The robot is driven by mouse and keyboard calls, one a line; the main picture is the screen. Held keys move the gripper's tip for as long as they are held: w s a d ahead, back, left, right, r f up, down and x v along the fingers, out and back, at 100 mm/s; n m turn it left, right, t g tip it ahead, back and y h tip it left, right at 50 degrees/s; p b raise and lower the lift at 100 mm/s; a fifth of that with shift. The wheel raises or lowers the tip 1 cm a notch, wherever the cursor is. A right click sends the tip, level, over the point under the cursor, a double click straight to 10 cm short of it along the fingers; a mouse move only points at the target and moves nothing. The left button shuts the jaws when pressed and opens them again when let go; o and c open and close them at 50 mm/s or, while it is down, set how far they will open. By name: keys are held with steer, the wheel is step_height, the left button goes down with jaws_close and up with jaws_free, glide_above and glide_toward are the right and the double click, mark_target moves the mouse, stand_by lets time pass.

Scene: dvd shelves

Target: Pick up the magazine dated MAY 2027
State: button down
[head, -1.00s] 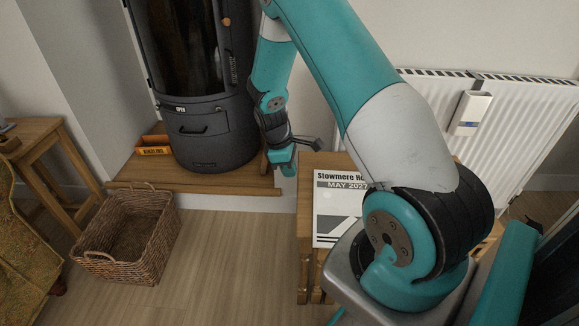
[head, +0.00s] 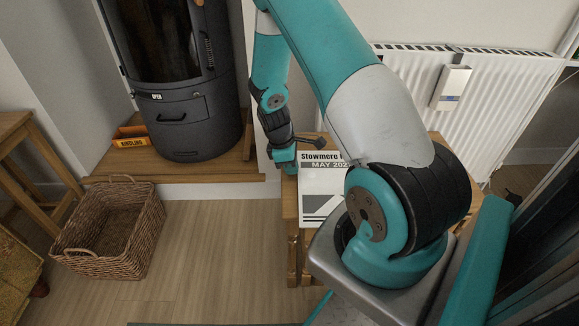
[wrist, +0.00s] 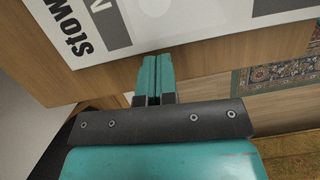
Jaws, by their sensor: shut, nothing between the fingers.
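The magazine (head: 318,180) lies flat on a small wooden table (head: 291,222). Its cover is white with a grey band reading MAY 202 and a title starting "Stowmere"; my arm hides its right part. In the wrist view, part of the magazine (wrist: 135,30) shows with the letters "Stow" turned sideways. My gripper (head: 290,166) is at the magazine's upper left corner in the head view. In the wrist view my gripper (wrist: 155,62) has its teal fingers together and empty, just short of the magazine's edge. I cannot tell its height above the table.
A dark stove (head: 185,110) stands on a wooden hearth (head: 215,168) with a kindling box (head: 130,138). A wicker basket (head: 112,232) sits on the floor. A white radiator (head: 495,100) is behind the table.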

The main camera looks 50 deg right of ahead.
mark_target(311, 174)
steer(key=s+d+p, duration=0.1)
steer(key=s, duration=0.1)
steer(key=s+d+p, duration=0.1)
steer(key=s+d, duration=0.1)
steer(key=shift+s+d, duration=0.15)
steer(key=shift+s, duration=0.1)
steer(key=shift+w, duration=0.1)
